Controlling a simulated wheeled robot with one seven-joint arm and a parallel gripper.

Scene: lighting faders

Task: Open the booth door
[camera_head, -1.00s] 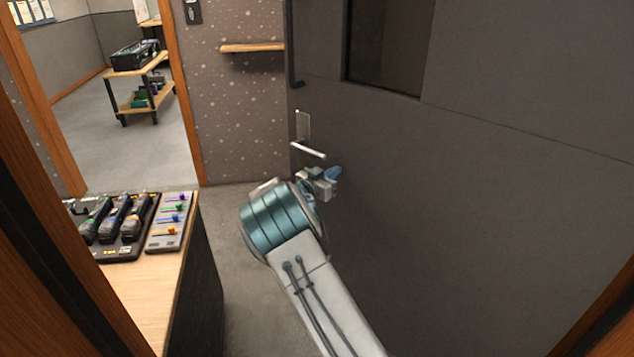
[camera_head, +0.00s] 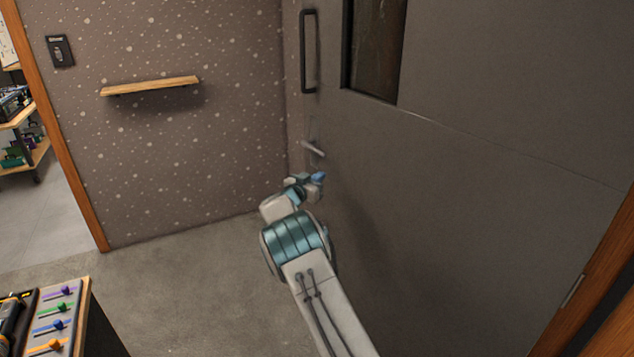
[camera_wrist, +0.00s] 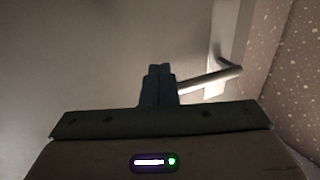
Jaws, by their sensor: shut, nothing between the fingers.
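The booth door (camera_head: 480,190) is a large dark grey panel on the right in the head view, with a dark window (camera_head: 375,50) and a tall black pull bar (camera_head: 309,52). It stands swung inward, its free edge near the speckled wall. Its silver lever handle (camera_head: 313,149) is at the door's left edge, and shows in the wrist view (camera_wrist: 208,80) right of the fingers. My gripper (camera_head: 318,180) is just below the lever in the head view. In the wrist view its fingers (camera_wrist: 159,72) are together and empty. Whether they touch the door or lever I cannot tell.
A wooden shelf (camera_head: 150,86) and a switch plate (camera_head: 60,50) are on the speckled wall. A desk with a fader panel (camera_head: 56,322) stands at lower left. Grey floor (camera_head: 180,290) is clear between desk and door. A wooden door frame (camera_head: 600,270) is at right.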

